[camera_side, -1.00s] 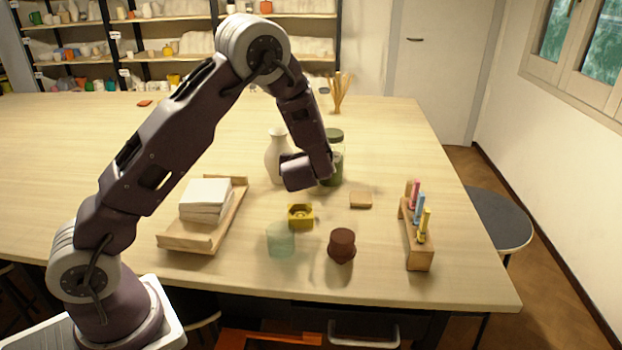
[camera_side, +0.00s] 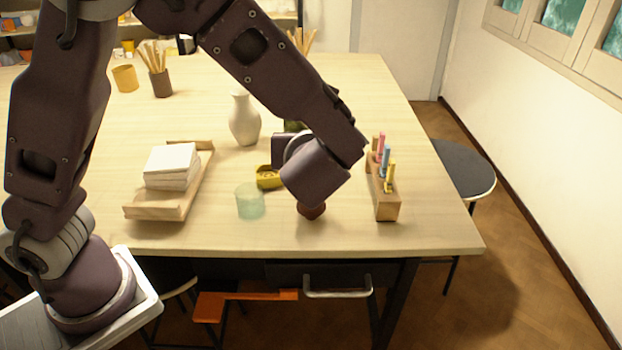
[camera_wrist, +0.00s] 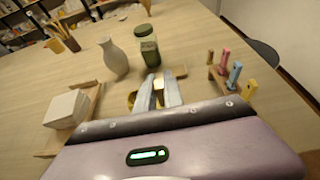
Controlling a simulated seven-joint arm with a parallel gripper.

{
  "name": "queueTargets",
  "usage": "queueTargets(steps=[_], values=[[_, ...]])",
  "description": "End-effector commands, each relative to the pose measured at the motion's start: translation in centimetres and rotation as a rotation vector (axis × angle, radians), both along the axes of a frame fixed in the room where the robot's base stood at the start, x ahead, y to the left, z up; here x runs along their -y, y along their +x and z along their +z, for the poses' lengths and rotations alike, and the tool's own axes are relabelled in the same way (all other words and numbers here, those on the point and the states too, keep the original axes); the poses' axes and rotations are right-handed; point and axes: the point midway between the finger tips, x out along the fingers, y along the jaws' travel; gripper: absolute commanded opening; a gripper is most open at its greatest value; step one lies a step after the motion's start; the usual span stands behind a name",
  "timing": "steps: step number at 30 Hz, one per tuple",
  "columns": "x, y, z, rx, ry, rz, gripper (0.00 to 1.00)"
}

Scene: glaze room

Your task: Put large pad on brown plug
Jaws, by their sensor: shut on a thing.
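The large pad (camera_wrist: 180,71) is a flat tan block, seen at my fingertips in the wrist view. My gripper (camera_wrist: 163,80) is shut on it, with the two pale fingers close together. In the side view my wrist housing hides the fingertips and the pad. The brown plug (camera_side: 311,211) is a dark reddish-brown round piece standing on the table. Its upper part is hidden behind my wrist housing in the side view, and I cannot make it out in the wrist view.
Near the plug are a yellow block (camera_side: 268,177) and a pale green translucent cylinder (camera_side: 250,202). A wooden peg rack (camera_side: 385,205) stands to the right. A white vase (camera_side: 244,122) and a green jar (camera_wrist: 150,53) stand behind. A wooden tray (camera_side: 150,208) holds white tiles at left.

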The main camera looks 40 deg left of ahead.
Motion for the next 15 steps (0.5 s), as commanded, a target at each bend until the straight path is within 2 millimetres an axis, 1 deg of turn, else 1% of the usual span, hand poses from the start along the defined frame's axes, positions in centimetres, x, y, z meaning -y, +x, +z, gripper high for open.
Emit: queueTargets(steps=[1, 9, 12, 15], values=[[-0.1, 0.0, -1.0, -0.004, 0.005, 0.000, 0.00], [-0.1, 0.1, -5.9, -0.001, 0.002, 0.000, 0.00], [-0.1, 0.1, -6.5, 0.001, 0.000, 0.000, 0.00], [-0.1, 0.1, -6.4, 0.003, -0.001, 0.001, 0.00]])
